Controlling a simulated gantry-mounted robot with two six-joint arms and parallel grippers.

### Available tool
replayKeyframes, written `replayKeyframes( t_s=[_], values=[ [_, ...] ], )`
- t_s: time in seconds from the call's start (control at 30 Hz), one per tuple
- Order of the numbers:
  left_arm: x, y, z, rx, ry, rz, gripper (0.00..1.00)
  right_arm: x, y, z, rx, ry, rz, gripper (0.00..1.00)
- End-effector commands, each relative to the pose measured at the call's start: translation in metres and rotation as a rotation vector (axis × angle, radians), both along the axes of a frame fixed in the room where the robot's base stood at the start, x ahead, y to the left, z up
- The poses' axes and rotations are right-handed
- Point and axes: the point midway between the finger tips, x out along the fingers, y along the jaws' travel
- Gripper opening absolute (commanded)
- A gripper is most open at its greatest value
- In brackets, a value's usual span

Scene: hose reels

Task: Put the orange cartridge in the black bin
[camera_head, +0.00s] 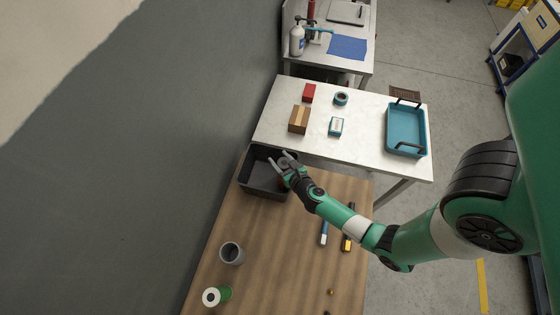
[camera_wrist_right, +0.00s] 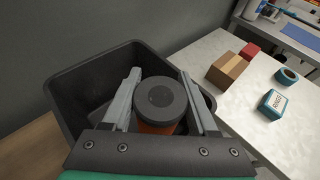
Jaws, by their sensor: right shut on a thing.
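The orange cartridge (camera_wrist_right: 160,108) has a dark grey cap and an orange body. It stands between the fingers of my right gripper (camera_wrist_right: 158,85), which is shut on it. The black bin (camera_wrist_right: 85,80) surrounds the cartridge in the wrist view. In the head view the bin (camera_head: 262,190) sits at the far left corner of the wooden table, with my right gripper (camera_head: 279,158) over its opening. The cartridge's lower end is hidden, so I cannot tell whether it touches the bin floor. My left gripper is not in view.
The wooden table (camera_head: 270,240) also holds a grey cup (camera_head: 232,253), a green and white roll (camera_head: 212,297) and small tools on the right. Behind it a white table (camera_head: 365,135) holds a cardboard box (camera_head: 299,120), a red box (camera_head: 309,93) and a teal tray (camera_head: 391,130).

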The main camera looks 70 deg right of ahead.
Motion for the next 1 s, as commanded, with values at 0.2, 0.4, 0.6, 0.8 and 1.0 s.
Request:
replayKeyframes(
  t_s=[0.2,0.4,0.6,0.8,1.0],
  values=[
    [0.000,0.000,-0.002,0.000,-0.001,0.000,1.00,0.000,0.000,-0.002,0.000,0.000,0.000,0.61],
    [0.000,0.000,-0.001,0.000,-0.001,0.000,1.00,0.000,0.000,-0.001,0.000,0.000,0.000,0.89],
    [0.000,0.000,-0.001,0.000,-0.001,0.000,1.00,0.000,0.000,-0.001,0.000,0.000,-0.001,0.89],
    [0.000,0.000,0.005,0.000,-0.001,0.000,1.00,-0.008,0.008,0.006,0.001,0.002,0.000,0.89],
    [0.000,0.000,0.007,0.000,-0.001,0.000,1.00,-0.040,0.040,0.024,-0.001,0.003,0.007,0.89]
  ],
)
